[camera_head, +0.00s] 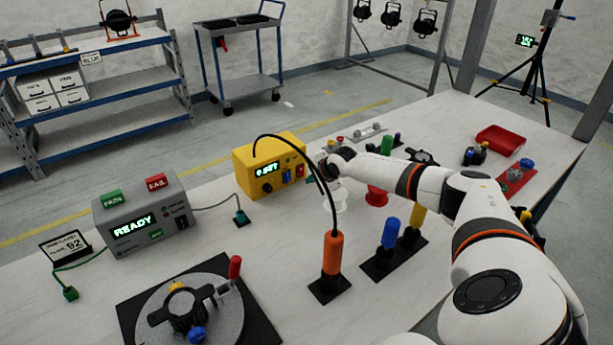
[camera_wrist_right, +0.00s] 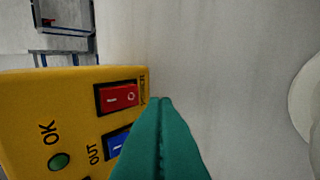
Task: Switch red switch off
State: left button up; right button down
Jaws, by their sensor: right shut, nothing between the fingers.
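The red switch (camera_wrist_right: 118,98) is a rocker on the face of the yellow box (camera_head: 262,160), marked with a line at its left end and a circle at its right end in the right wrist view. Which end is pressed in is hard to tell. The box's display is lit green. My right gripper (camera_wrist_right: 162,101) has teal fingers, shut together and empty. Their tips are just right of the switch's circle end, by the box's edge; contact cannot be told. In the head view the right gripper (camera_head: 311,179) is beside the box's right side. My left gripper is out of view.
A blue switch (camera_wrist_right: 116,142) sits next to the red one, and a green OK light (camera_wrist_right: 60,161) is left of it. An orange handle (camera_head: 332,255) with a black cable stands in front. A grey READY box (camera_head: 145,222) is at left.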

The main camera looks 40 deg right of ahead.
aim_at(300, 175)
jog(key=shift+w+d+f, duration=0.1)
jog(key=shift+w+f, duration=0.05)
jog(key=shift+w, duration=1.2)
jog(key=shift+w+a+p, duration=0.2)
jog(key=shift+w+p, duration=0.05)
jog(key=shift+p, duration=0.15)
jog(key=shift+d+t, duration=0.1)
jog(key=shift+t, duration=0.2)
jog(key=shift+w, duration=0.1)
jog(key=shift+r, duration=0.25)
jog(key=shift+r+p, duration=0.85)
jog(key=shift+p, duration=0.1)
